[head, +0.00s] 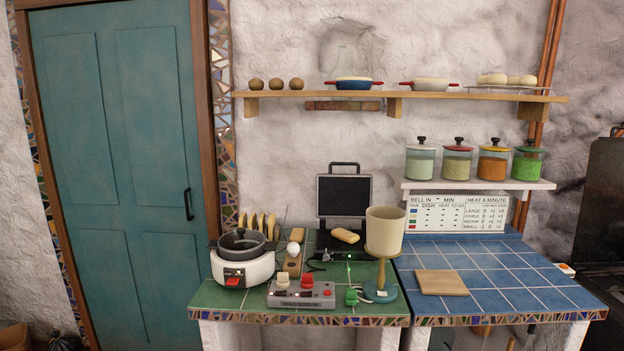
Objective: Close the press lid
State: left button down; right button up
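The press stands at the back of the green-tiled counter, near the wall. Its dark lid (344,196) is raised upright, with a handle (344,165) at its top edge. A piece of bread (345,235) lies on the dark press base (322,241). A beige cup-shaped vessel on a stand (385,226) is in front of the press on the right and hides part of it. A small green light shows near the front of the base. Neither of my grippers is in view.
A white cooker with a dark pan (242,264) stands left, with bread slices in a rack (258,224) behind. A grey control box (301,294) is at the front. A wooden board (441,282) lies on the blue tiles (500,265), which are mostly clear. Shelves (400,95) hang above.

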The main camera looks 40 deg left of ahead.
aim_at(338, 195)
jog(key=j+z, duration=0.1)
jog(key=j, duration=0.95)
jog(key=j+z, duration=0.15)
jog(key=j, duration=0.4)
jog(key=k+j+z, duration=0.1)
jog(key=j, duration=0.4)
jog(key=k+j+z, duration=0.1)
jog(key=j, duration=0.4)
jog(key=k+j, duration=0.1)
jog(key=j, duration=0.45)
jog(key=k+j+z, duration=0.15)
jog(key=j, duration=0.35)
jog(key=i, duration=0.05)
